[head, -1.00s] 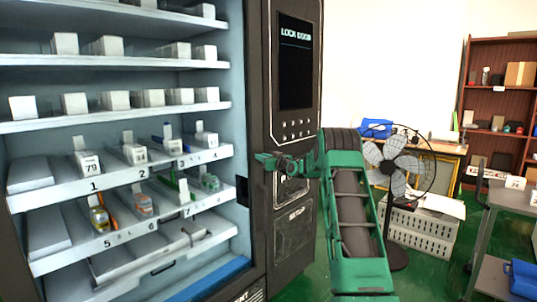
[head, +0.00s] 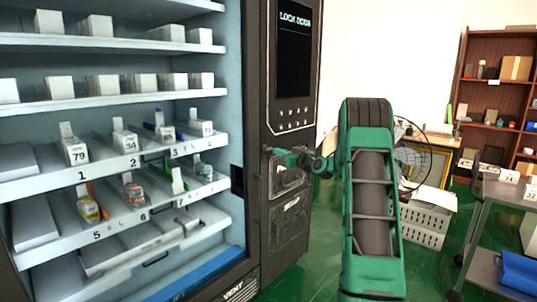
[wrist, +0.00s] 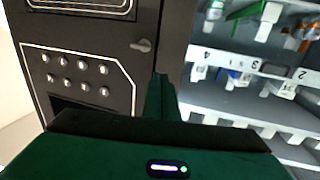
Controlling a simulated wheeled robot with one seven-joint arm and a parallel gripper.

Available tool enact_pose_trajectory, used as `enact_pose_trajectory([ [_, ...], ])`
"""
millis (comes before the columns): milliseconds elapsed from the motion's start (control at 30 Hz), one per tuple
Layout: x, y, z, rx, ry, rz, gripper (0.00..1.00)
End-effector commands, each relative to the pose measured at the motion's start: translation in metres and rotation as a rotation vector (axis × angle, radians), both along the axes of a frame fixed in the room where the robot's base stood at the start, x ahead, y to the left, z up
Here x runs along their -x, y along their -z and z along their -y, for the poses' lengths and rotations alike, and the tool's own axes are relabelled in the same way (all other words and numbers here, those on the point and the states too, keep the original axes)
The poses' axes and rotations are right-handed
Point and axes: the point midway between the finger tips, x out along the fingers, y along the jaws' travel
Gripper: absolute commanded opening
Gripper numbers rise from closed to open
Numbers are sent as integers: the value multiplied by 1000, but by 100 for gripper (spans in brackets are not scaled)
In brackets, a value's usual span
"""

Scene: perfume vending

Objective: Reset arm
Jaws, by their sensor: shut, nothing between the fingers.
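My green arm stands bent up in the head view, its elbow near the middle right. My gripper (head: 270,150) points left, in front of the dark control panel side of the vending machine (head: 252,60). The gripper is shut and empty. In the wrist view my gripper (wrist: 161,80) shows as a narrow, closed pair of fingers before the machine's dark front, and the picture is upside down. No contact between the fingers and the machine can be made out.
The open shelves (head: 110,97) hold white boxes, and bottles lie in the numbered lower lanes. A fan (head: 412,152) is partly hidden behind my arm. A grey table (head: 500,190) and a bookcase (head: 492,100) stand to the right. Green floor shows between.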

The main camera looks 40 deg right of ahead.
Motion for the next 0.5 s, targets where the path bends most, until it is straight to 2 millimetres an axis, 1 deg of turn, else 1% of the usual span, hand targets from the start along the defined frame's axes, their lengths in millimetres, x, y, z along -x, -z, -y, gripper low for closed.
enact_pose_trajectory([
  [33, 6, -1, 2, 0, 2, 0, 0],
  [133, 13, -1, 3, -1, 1, 1, 0],
  [367, 16, -1, 4, 0, 0, 0, 0],
  [433, 16, -1, 1, 1, -3, -7, 0],
  [500, 16, -1, -7, 5, -10, -33, 0],
])
